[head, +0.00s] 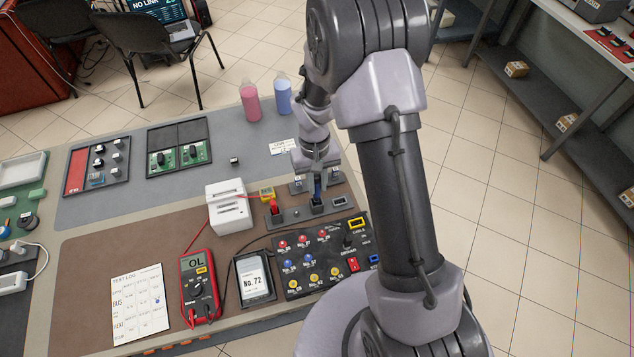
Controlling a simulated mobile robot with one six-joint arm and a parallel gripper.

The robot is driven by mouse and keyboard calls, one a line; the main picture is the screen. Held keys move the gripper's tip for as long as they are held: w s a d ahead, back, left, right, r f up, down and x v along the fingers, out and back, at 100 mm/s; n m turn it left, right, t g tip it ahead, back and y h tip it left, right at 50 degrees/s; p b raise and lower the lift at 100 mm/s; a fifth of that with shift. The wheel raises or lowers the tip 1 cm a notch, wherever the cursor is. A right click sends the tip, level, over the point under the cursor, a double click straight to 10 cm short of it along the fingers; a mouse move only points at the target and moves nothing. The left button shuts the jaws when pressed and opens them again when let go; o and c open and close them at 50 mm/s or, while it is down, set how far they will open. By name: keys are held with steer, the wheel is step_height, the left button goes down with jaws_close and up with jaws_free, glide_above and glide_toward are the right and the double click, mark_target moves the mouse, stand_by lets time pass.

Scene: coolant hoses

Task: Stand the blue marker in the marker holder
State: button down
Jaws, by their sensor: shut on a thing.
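My gripper (316,175) points down over the back right of the bench. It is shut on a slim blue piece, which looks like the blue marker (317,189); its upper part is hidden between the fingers. The marker looks upright. Its lower end meets a small dark block (318,205), which looks like the marker holder. I cannot tell how deep the marker sits in it or whether it rests on the bottom.
A red piece (275,208) stands in a dark block to the left. A white box (229,206), a red multimeter (200,287) and a panel of coloured knobs (318,262) are close by. Pink (250,102) and blue (283,95) bottles stand behind. My arm covers the right side.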

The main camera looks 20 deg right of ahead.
mark_target(317, 197)
steer(key=shift+f, duration=0.1)
steer(key=shift+f+b, duration=1.15)
steer(key=shift+f, duration=0.2)
steer(key=shift+f+b, duration=0.9)
steer(key=shift+f, duration=0.15)
steer(key=c, duration=1.3)
jaws_free()
steer(key=shift+o, duration=0.7)
